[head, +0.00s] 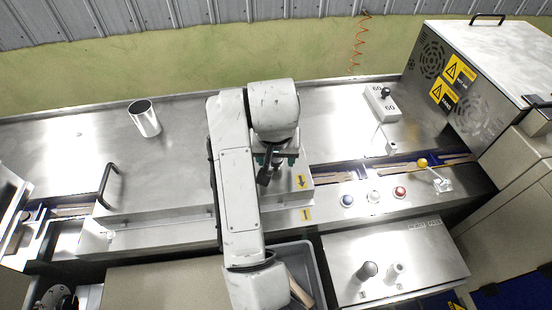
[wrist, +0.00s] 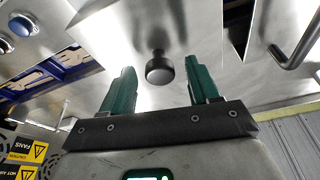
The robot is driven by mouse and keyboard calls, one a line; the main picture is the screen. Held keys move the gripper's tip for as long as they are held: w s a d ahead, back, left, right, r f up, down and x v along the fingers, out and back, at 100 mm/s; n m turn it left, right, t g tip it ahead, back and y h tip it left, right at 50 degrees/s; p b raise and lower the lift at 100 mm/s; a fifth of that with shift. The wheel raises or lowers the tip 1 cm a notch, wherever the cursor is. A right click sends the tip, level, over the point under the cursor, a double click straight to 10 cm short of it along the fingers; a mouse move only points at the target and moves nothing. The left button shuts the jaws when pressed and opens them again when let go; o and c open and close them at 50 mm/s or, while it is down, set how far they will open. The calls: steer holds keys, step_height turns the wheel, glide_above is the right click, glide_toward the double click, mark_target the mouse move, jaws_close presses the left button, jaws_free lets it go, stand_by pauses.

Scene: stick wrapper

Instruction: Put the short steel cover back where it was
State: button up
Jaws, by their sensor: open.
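The short steel cover (head: 301,192) with a yellow arrow label sits across the line of the blue channel, at mid-bench in the head view. Its arrow is roughly in line with a yellow mark on the bench front. My arm hides its left part. In the wrist view, a black round knob (wrist: 160,70) stands on a bright steel surface (wrist: 135,30), which I take to be this cover. My gripper (wrist: 160,88) is open with green fingers. The knob shows between and beyond the fingertips, with clear space on both sides. My gripper (head: 276,158) is above the cover in the head view.
A long steel cover (head: 155,207) with a bar handle (head: 108,185) lies to the left. A steel cylinder (head: 145,118) stands behind it. Buttons (head: 373,196) and a yellow-knobbed lever (head: 423,163) are to the right, before a fan housing (head: 500,55). A grey bin (head: 318,265) is in front.

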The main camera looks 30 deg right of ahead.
mark_target(275, 179)
steer(key=v, duration=1)
steer(key=shift+r, duration=0.25)
steer(key=shift+s+a, duration=0.1)
steer(key=shift+s, duration=0.1)
